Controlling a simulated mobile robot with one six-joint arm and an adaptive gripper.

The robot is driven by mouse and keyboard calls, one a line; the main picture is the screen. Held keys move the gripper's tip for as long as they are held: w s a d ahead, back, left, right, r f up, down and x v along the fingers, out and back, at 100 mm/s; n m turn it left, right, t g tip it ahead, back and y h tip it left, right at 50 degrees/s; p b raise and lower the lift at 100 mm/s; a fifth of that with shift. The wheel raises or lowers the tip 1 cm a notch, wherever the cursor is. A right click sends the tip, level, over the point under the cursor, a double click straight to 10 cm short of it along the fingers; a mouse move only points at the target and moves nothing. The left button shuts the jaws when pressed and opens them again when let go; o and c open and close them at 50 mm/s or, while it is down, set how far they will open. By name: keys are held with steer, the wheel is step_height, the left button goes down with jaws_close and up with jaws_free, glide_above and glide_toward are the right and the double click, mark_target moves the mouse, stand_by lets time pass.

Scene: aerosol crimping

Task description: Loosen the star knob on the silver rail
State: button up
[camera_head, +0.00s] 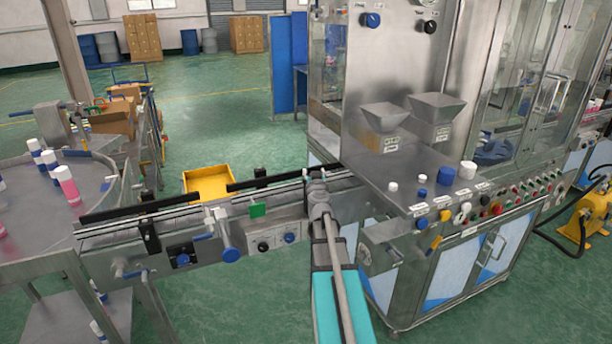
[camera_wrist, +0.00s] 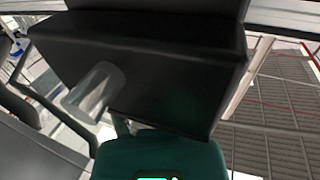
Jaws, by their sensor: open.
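The silver rail (camera_head: 200,208) runs along the conveyor left of the crimping machine. Blue knobs show on its near side: one (camera_head: 230,255) below a short post and another (camera_head: 183,259) on a panel to the left. I cannot tell which knob is the star knob; their shapes are too small. My gripper (camera_head: 317,178) is at the arm's end, over the conveyor near the machine, to the right of these knobs and apart from them. It is open, with its fingers hard to make out. In the wrist view a dark block (camera_wrist: 150,65) and a translucent grey piece (camera_wrist: 95,90) fill the middle.
Black guide bars (camera_head: 140,207) line the conveyor. A yellow bin (camera_head: 208,183) stands behind. The machine's table (camera_head: 400,185) holds caps and a row of buttons. A round table (camera_head: 40,215) with bottles is at left.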

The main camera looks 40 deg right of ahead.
steer(key=shift+m+g+h, duration=0.5)
steer(key=shift+m+h, duration=0.1)
steer(key=shift+h, duration=0.2)
